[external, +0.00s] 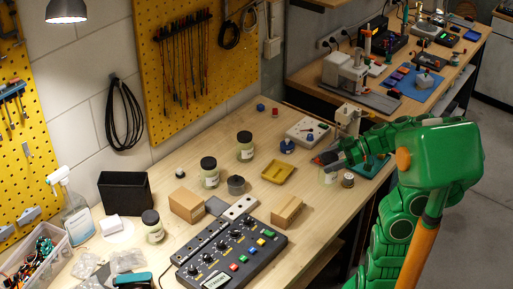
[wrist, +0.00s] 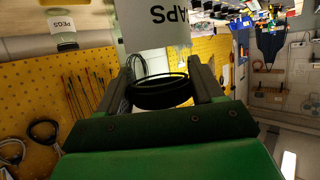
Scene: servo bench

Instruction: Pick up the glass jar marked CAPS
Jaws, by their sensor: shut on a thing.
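The glass jar marked CAPS (wrist: 153,28) shows upside down in the wrist view, with part of its label reading "APS". Its black lid (wrist: 160,93) sits between the two fingers of my gripper (wrist: 163,75), which is shut on it. In the external view my gripper (external: 326,158) is at the right part of the bench, and the pale jar (external: 328,176) shows faintly under it. The fingers hide its lid there. I cannot tell whether its base touches the bench.
A small metal tin (external: 347,181) stands close beside the held jar, with a teal tray (external: 377,166) behind it. A yellow tray (external: 279,173) and a cardboard box (external: 287,212) lie to the left. Other black-lidded jars (external: 209,174) stand further left. A PEGS jar (wrist: 62,38) shows in the wrist view.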

